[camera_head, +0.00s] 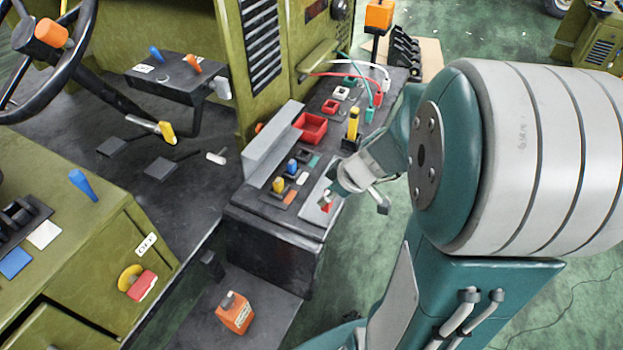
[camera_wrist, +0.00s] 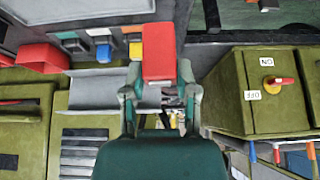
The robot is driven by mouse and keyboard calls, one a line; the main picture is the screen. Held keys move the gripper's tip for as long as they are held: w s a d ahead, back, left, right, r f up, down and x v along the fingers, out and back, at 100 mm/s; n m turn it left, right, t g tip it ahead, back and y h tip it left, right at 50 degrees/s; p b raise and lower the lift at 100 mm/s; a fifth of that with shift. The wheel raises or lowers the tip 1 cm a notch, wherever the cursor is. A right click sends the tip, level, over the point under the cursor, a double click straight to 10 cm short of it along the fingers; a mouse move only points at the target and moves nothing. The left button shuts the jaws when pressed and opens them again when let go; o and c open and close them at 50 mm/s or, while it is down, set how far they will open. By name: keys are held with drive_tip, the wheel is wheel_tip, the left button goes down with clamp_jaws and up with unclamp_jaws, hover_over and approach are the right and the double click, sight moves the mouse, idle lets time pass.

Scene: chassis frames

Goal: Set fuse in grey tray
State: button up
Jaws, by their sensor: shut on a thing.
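My gripper (camera_head: 341,188) is at the right edge of the black console, shut on a red block-like fuse. In the wrist view the fuse (camera_wrist: 158,55) sticks out beyond the two fingertips (camera_wrist: 160,88). In the head view only a small red part (camera_head: 326,204) shows below the fingers, over a light plate. The grey tray (camera_head: 268,150) is long and angular and lies on the console, left of my gripper. It also shows in the wrist view (camera_wrist: 95,90), left of and partly behind the fuse. The fuse is apart from the tray in the head view; its height is unclear.
A red open box (camera_head: 311,126) stands beside the tray. Coloured switches (camera_head: 285,180), a yellow upright part (camera_head: 353,124) and cables (camera_head: 352,72) crowd the console. An olive cabinet (camera_head: 262,45) rises behind the tray.

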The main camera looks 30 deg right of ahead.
drive_tip(key=w+f, duration=0.2)
drive_tip(key=w+d+f, duration=0.1)
drive_tip(key=w+f, duration=0.3)
drive_tip(key=shift+d, duration=0.35)
drive_tip(key=shift+w+d+f, duration=0.2)
drive_tip(key=shift+w+f, duration=0.1)
drive_tip(key=shift+f, duration=0.05)
drive_tip(key=shift+w+f, duration=0.1)
drive_tip(key=shift+f, duration=1.55)
drive_tip(key=o, duration=0.9)
drive_tip(key=shift+o, duration=0.2)
